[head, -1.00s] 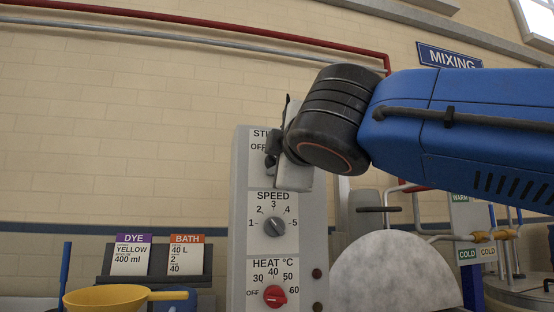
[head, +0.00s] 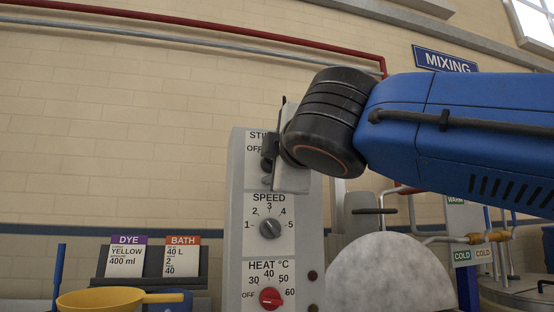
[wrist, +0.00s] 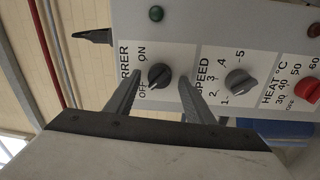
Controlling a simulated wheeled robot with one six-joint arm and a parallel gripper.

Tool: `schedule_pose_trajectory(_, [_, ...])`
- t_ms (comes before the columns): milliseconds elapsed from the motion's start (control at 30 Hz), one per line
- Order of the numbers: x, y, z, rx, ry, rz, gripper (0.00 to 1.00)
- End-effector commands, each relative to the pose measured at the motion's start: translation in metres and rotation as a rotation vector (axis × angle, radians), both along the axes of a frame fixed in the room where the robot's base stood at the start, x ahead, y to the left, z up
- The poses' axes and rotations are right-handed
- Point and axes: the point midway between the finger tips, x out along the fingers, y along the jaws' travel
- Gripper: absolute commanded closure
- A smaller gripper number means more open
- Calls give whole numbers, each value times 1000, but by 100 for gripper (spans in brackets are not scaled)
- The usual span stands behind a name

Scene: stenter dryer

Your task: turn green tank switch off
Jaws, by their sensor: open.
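A grey control panel (head: 236,215) stands against the wall, its top label partly hidden by my gripper. In the wrist view, that section reads "...RRER" with OFF and ON marks around a black switch knob (wrist: 159,75). I cannot tell for sure which mark the knob points at. My gripper (wrist: 158,78) is open, with one fingertip on each side of the black knob. Whether the fingers touch it is not clear. In the head view my gripper (head: 268,158) is in front of the panel's top section. No tank that is clearly green is in view.
Below are a grey SPEED knob (head: 270,228) and a red HEAT knob (head: 270,298). A green round light or button (wrist: 156,13) is beside the ON mark. A yellow funnel-like vessel (head: 100,299) and DYE and BATH cards (head: 126,258) are left; a pale rounded form (head: 390,275) is right.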

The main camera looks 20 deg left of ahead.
Motion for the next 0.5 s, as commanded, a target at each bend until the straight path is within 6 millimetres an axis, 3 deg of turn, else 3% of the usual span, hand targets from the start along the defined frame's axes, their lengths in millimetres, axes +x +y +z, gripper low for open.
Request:
schedule_pose_trajectory(167, [-12, -7, 0, 0, -1, 3, 51])
schedule_pose_trajectory(500, [-56, -33, -4, 1, -1, 5, 51])
